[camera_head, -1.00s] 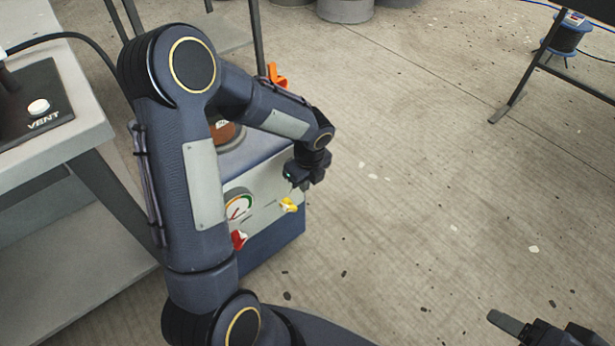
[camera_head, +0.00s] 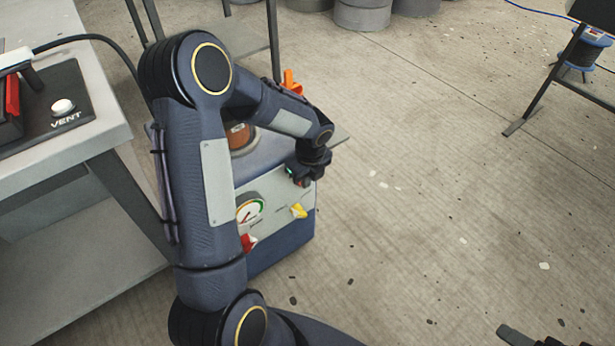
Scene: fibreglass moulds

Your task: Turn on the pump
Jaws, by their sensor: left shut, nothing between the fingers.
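The pump (camera_head: 281,242) is a blue box on the floor with a pale front panel, partly hidden behind my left arm. The panel carries a round gauge (camera_head: 251,211), a yellow knob (camera_head: 298,211) and a red knob (camera_head: 248,242). My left gripper (camera_head: 303,181) is shut and empty at the panel's upper right, above the yellow knob. It hides that corner, and I cannot tell whether it touches the panel. Only a dark part of my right gripper (camera_head: 517,336) shows at the bottom right edge, away from the pump.
A grey table (camera_head: 112,128) stands at the left with a black plate marked VENT and a white button (camera_head: 63,106). An orange part (camera_head: 291,82) shows behind my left arm. A dark stand and blue spool (camera_head: 586,50) are at the upper right.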

